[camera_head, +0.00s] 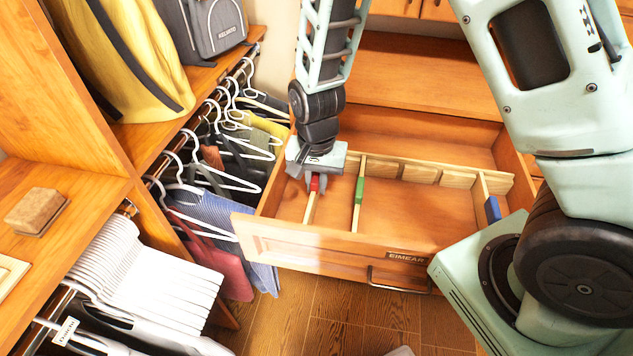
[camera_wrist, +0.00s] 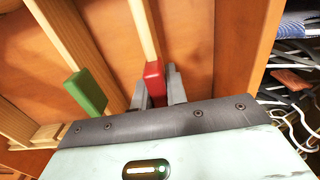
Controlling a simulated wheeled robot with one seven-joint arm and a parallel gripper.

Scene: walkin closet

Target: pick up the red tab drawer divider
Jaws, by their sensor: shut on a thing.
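The red tab drawer divider is a thin pale wooden strip with a red tab (camera_head: 315,183), inside the open drawer (camera_head: 420,219) near its left side. My gripper (camera_head: 316,187) is above the drawer and shut on the red tab. In the wrist view the red tab (camera_wrist: 155,82) sits between the two grey fingers of my gripper (camera_wrist: 158,88), and the strip runs away from it. My gripper hides the strip's far end in the head view. I cannot tell whether the strip is clear of the drawer floor.
A divider with a green tab (camera_head: 360,190) stands just right of the red one. A divider with a blue tab (camera_head: 493,209) is at the drawer's right. Hanging clothes (camera_head: 213,215) are close on the left. The drawer's middle is bare.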

